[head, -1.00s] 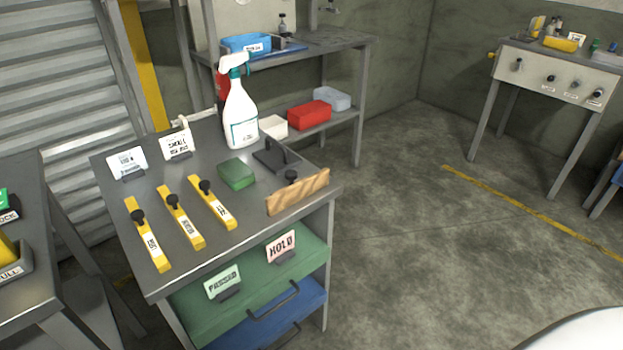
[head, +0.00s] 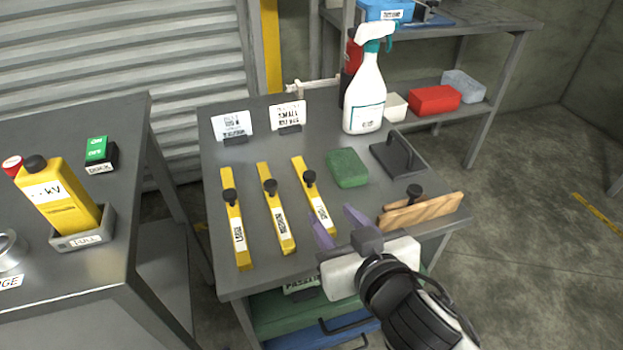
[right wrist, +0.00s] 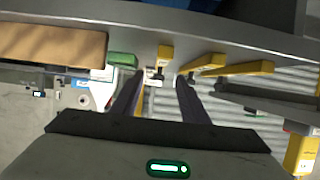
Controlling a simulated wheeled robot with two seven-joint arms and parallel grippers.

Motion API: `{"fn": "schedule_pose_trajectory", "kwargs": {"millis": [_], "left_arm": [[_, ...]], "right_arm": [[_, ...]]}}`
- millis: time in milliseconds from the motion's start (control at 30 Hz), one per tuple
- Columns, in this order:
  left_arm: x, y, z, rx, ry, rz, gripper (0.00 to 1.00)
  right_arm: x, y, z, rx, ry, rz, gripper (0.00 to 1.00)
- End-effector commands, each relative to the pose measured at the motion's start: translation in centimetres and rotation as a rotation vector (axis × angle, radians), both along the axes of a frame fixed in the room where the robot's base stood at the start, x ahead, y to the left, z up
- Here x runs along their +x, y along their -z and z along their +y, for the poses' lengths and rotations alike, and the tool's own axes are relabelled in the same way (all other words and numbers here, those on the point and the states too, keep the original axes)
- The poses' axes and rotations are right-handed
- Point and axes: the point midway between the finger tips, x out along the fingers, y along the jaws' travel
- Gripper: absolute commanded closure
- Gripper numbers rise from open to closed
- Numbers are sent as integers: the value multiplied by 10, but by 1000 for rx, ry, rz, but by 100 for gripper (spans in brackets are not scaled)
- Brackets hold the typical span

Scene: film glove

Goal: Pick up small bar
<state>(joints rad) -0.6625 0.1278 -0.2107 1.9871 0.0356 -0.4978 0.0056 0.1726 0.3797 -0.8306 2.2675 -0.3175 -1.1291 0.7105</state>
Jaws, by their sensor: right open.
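Three yellow bars with black knobs and white labels lie side by side on the grey bench. The small bar (head: 322,207) is the shortest and rightmost of them. It also shows in the right wrist view (right wrist: 165,51), ahead of the gap between the fingers. The middle bar (head: 278,222) and the long left bar (head: 230,205) lie to its left. My right gripper (head: 336,220) is open and empty, near the bar's front end in the head view. It looks apart from the bar; its height is hard to judge. My left gripper is out of view.
A green sponge (head: 347,167), a black-handled plate (head: 400,155) and a wooden-faced block (head: 425,209) lie to the right. A spray bottle (head: 364,95) and label cards (head: 288,116) stand behind. A side table (head: 100,260) at left holds a yellow device (head: 60,195).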

Motion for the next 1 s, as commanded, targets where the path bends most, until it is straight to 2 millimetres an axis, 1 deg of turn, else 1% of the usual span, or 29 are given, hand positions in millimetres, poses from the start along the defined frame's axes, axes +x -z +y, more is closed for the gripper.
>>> {"fn": "schedule_pose_trajectory", "kwargs": {"millis": [67, 133, 200, 300, 367, 633, 767, 967, 1000], "left_arm": [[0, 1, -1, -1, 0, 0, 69], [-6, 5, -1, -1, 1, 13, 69], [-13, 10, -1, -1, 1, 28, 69], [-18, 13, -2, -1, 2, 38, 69], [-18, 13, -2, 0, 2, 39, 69], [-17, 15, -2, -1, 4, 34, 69], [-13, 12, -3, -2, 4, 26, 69], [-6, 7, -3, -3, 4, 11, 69], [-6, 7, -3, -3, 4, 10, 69]], "right_arm": [[12, 6, 4, -1, 0, 0, 59], [21, 10, 7, 0, -1, 1, 59], [27, 13, 10, 1, -2, 0, 59], [33, 15, 11, 0, -1, 1, 59], [37, 18, 12, 0, -1, 1, 59], [70, 36, 22, 0, -1, 2, 59], [76, 39, 25, 2, -2, 2, 59], [76, 39, 25, 2, -2, 2, 59], [76, 39, 25, 2, -2, 2, 66]]}}
